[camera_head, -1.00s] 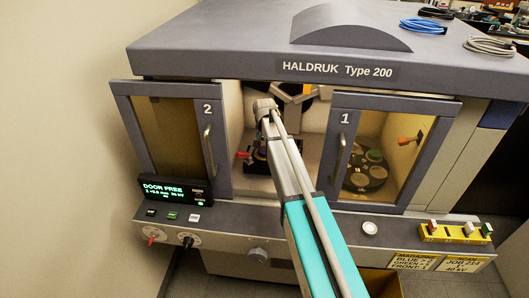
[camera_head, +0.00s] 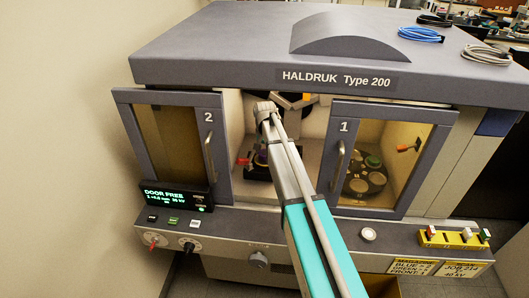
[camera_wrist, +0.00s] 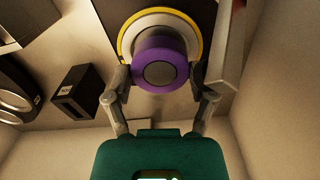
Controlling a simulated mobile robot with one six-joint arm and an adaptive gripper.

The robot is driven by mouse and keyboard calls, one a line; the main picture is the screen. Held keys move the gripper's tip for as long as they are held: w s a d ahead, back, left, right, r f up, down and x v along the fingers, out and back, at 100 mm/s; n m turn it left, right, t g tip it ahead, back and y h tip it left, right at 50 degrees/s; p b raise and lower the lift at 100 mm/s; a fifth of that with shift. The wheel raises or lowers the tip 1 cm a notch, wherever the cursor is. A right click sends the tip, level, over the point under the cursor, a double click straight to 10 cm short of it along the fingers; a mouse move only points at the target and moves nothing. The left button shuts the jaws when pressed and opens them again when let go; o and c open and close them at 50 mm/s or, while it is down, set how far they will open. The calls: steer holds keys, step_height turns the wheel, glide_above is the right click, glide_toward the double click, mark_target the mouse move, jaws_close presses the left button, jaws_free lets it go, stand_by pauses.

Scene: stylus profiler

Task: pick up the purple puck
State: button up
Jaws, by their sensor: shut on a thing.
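In the wrist view the purple puck (camera_wrist: 159,66) has a grey round centre and sits between the two fingers of my gripper (camera_wrist: 159,76). The fingers are shut on its sides. The puck is in front of a round pale holder with a yellow rim (camera_wrist: 126,40); I cannot tell whether it still touches it. In the head view my gripper reaches into the machine (camera_head: 350,48) through the gap between doors 2 and 1. The arm hides most of that spot, and the puck is hard to make out there.
Door 2 (camera_head: 215,160) and door 1 (camera_head: 340,155) frame the opening closely on both sides. A round magazine with several discs (camera_head: 366,180) stands behind door 1's glass. A dark labelled block (camera_wrist: 78,92) stands left of my gripper in the wrist view. The display (camera_head: 172,196) reads DOOR FREE.

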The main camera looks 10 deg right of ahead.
mark_target(265, 152)
steer(key=shift+r+p, duration=3.85)
steer(key=shift+r, duration=0.3)
